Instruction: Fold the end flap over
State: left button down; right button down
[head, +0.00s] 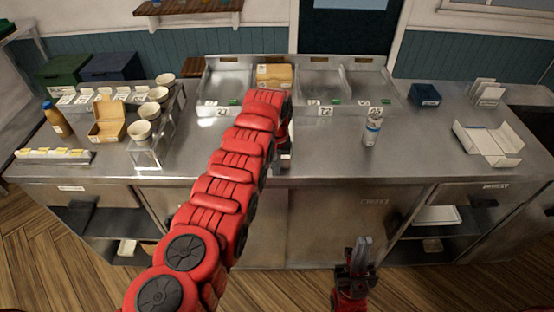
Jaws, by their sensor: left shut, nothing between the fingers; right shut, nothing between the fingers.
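An open white carton (487,143) with raised flaps lies on the counter at the far right. A brown cardboard box (107,121) with its lid up stands at the left. A closed-looking tan box (274,76) sits at the back between the basins. Which one bears the end flap I cannot tell. My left gripper (284,160) is shut and empty at the counter's front edge, partly hidden by my red arm, well away from the white carton. My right gripper (361,254) is shut and empty, pointing up in front of the counter, below its top.
Steel basins (226,86) line the back. A white bottle (373,127), a blue bin (424,95) and a card rack (486,92) stand on the right. Bowls (148,112) and a brown bottle (57,119) are at the left. The counter between the white bottle and the white carton is clear.

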pick_arm(q)
notch_tip(320, 180, up, 2)
jog(key=shift+r+p, duration=0.2)
jog(key=shift+p, duration=0.45)
notch_tip(320, 180, up, 5)
jog(key=shift+p, duration=0.3)
